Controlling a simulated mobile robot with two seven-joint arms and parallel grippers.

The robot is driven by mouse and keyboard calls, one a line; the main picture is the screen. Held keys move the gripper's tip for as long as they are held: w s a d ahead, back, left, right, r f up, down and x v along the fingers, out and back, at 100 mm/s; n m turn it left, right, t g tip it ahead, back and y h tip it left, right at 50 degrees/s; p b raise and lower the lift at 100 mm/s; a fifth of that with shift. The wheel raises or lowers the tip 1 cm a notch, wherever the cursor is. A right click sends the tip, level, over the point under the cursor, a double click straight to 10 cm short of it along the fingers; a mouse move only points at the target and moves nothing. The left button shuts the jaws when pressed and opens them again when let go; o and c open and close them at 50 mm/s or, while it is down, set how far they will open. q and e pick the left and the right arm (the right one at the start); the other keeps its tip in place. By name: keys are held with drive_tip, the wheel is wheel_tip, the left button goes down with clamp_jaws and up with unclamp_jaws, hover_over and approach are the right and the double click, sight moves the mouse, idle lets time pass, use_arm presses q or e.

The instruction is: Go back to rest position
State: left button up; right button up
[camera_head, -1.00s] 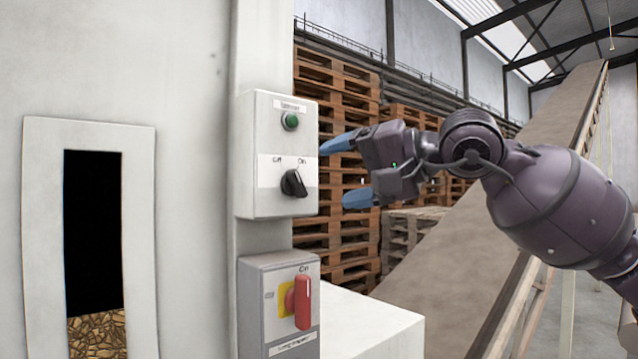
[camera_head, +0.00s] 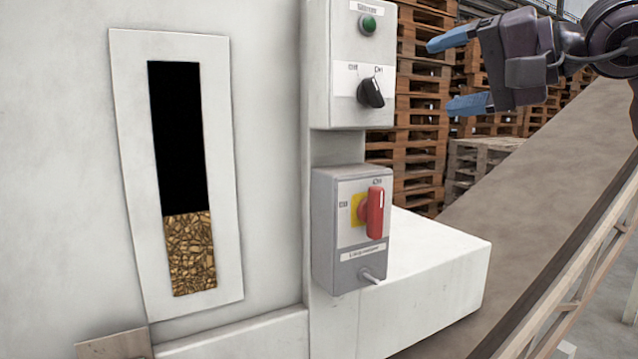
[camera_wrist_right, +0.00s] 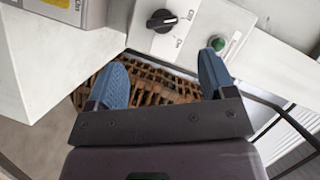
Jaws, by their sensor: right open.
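My right gripper (camera_head: 462,72) is at the upper right of the head view, to the right of the upper control box (camera_head: 345,110). Its two blue fingers are apart with nothing between them. In the right wrist view the open gripper (camera_wrist_right: 163,82) faces the black knob and the green button of that box, apart from both. The lower box (camera_head: 335,240) has a red switch handle (camera_head: 375,213) standing upright toward On. My left gripper is not in view.
A white machine wall (camera_head: 265,150) with a window (camera_head: 188,250) partly filled with pellets stands at the left. A white ledge (camera_head: 440,260) juts out under the boxes. A sloping conveyor (camera_head: 560,160) runs at the right, with stacked wooden pallets (camera_head: 420,100) behind.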

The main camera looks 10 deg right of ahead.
drive_tip(key=w+a+f+m+g+y, duration=0.25)
drive_tip(key=f+m, duration=0.35)
drive_tip(key=f, duration=0.4)
drive_tip(key=w+a+f+m+g+y, duration=0.1)
drive_tip(key=w+f+m+y, duration=0.1)
drive_tip(key=f+m+y, duration=0.5)
drive_tip(key=d+f+m+t+h, duration=0.2)
drive_tip(key=f+m+t+h, duration=0.15)
drive_tip(key=f+m, duration=0.75)
drive_tip(key=d+f+m+t+h, duration=0.3)
drive_tip(key=f+m+t, duration=0.2)
drive_tip(key=f+m, duration=0.65)
drive_tip(key=s+d+f+m+t+h, duration=0.1)
drive_tip(key=s+f+m+h, duration=0.1)
drive_tip(key=f+m+h, duration=0.3)
drive_tip(key=s+d+f+m+t+h, duration=0.1)
drive_tip(key=s+d+f+m+h, duration=0.15)
drive_tip(key=f+m, duration=0.5)
drive_tip(key=s+a+f+m+g+h, duration=0.1)
drive_tip(key=s+f+m+g+h, duration=0.5)
drive_tip(key=s+f+m, duration=1.2)
wheel_tip(320, 180, down, 4)
drive_tip(key=shift+s+f+m+g, duration=0.2)
drive_tip(key=shift+s+m+g, duration=0.1)
drive_tip(key=shift+s+g, duration=0.8)
drive_tip(key=shift+w, duration=0.1)
